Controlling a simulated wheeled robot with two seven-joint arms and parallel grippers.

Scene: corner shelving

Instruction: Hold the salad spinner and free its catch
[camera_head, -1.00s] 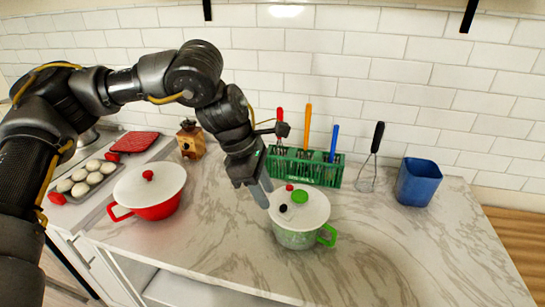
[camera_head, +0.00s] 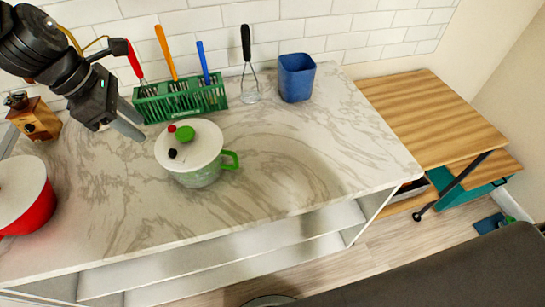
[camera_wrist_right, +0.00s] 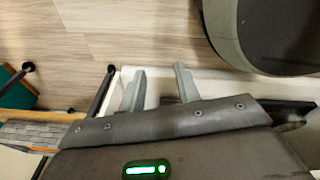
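The salad spinner (camera_head: 200,174) stands upright on the marble counter, with a white lid, a green knob (camera_head: 185,133), a red button (camera_head: 172,129), a black button (camera_head: 173,153) and a green side handle (camera_head: 230,160). My left gripper (camera_head: 135,126) is beside the lid at its upper left. Its two grey fingers look slightly apart, with nothing visible between them. In the right wrist view, my right gripper (camera_wrist_right: 160,82) is open and empty, with floor and a white surface beyond it. The spinner is not in that view.
A red pot (camera_head: 37,213) and a wooden grinder (camera_head: 33,118) are at left. The counter right of the spinner is clear. A wooden table (camera_head: 430,110) adjoins it.

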